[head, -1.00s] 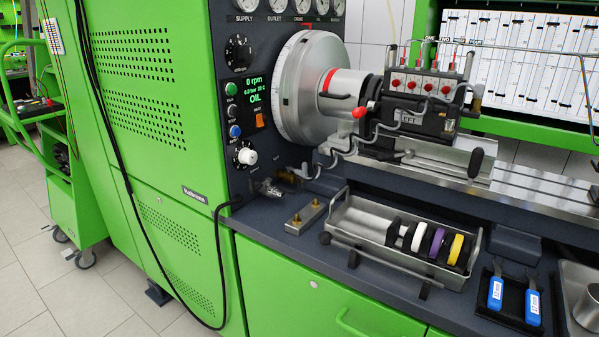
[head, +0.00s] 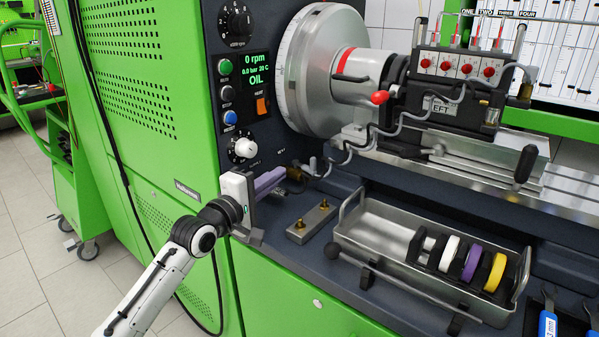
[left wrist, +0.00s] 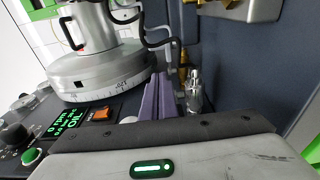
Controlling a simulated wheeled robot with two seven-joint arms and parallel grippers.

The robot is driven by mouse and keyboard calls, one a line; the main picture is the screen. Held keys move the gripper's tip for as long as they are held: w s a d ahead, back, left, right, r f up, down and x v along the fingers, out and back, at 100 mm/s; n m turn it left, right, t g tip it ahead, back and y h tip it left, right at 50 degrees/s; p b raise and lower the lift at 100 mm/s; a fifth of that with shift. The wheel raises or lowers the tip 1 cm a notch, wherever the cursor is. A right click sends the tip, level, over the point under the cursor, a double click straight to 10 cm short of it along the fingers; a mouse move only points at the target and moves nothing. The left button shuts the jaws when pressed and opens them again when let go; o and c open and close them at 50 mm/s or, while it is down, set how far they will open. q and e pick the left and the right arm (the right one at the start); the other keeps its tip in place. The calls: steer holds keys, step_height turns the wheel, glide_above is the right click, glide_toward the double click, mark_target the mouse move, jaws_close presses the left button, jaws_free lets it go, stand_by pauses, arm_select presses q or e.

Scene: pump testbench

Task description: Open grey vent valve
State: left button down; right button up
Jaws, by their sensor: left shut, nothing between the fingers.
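My left gripper (head: 272,180) has purple fingers and reaches in from the left, in front of the lower edge of the control panel. Its fingers are shut with nothing between them. In the left wrist view the shut fingers (left wrist: 160,92) stand just left of a silver-grey metal fitting (left wrist: 195,90), which looks like the vent valve. A gap seems to show between them, but contact is hard to judge. A brass fitting (left wrist: 183,72) sits behind it. My right gripper is not in view.
The control panel screen (head: 258,72) reads 0 rpm, with a white knob (head: 242,149) close above my gripper. A small block with brass studs (head: 311,222) and a metal tray (head: 385,222) with coloured rings lie to the right. Grey pipes (head: 352,150) run nearby.

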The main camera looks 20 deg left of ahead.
arm_select(q)
steer(key=x, duration=0.3)
steer(key=shift+w+d, duration=0.1)
steer(key=shift+w, duration=0.15)
steer(key=shift+w+d, duration=0.25)
steer(key=shift+d, duration=0.35)
steer(key=shift+w+d, duration=0.3)
steer(key=shift+d, duration=0.25)
steer(key=shift+w+d, duration=0.25)
steer(key=shift+d, duration=0.15)
